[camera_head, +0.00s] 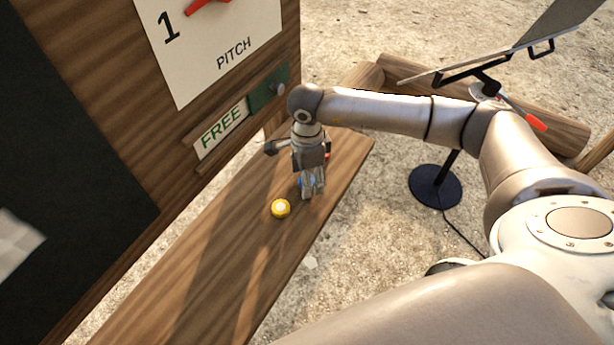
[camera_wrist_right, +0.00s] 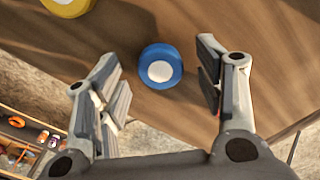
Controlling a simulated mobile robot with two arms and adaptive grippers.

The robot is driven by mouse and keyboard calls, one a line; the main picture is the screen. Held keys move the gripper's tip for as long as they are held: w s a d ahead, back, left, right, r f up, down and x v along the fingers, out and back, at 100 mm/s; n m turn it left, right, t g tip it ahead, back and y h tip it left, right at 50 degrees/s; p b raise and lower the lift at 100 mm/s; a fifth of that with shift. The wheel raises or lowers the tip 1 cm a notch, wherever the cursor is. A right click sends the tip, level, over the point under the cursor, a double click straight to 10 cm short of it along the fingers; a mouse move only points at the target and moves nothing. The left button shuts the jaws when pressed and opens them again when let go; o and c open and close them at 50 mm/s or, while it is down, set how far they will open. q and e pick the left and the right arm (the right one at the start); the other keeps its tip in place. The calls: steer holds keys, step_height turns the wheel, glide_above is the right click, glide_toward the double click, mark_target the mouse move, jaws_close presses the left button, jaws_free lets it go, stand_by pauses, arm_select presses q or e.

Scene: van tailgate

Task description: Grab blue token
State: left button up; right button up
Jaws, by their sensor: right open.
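The blue token (camera_wrist_right: 161,66), a round disc with a white centre, lies on the wooden shelf (camera_head: 215,255). In the head view only a sliver of the blue token (camera_head: 304,181) shows behind my right gripper (camera_head: 312,193). In the right wrist view my right gripper (camera_wrist_right: 160,95) is open, with one finger to each side of the token and a gap to both. The token lies a little beyond the fingertips or between them; I cannot tell the exact height. My left gripper is not in view.
A yellow token (camera_head: 281,208) lies on the shelf close to the blue one; it also shows in the right wrist view (camera_wrist_right: 68,5). An upright wooden board with a FREE sign (camera_head: 221,128) stands behind the shelf. A black stand (camera_head: 435,186) is on the ground to the right.

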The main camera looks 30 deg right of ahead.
steer(key=shift+f, duration=0.15)
steer(key=c, duration=0.9)
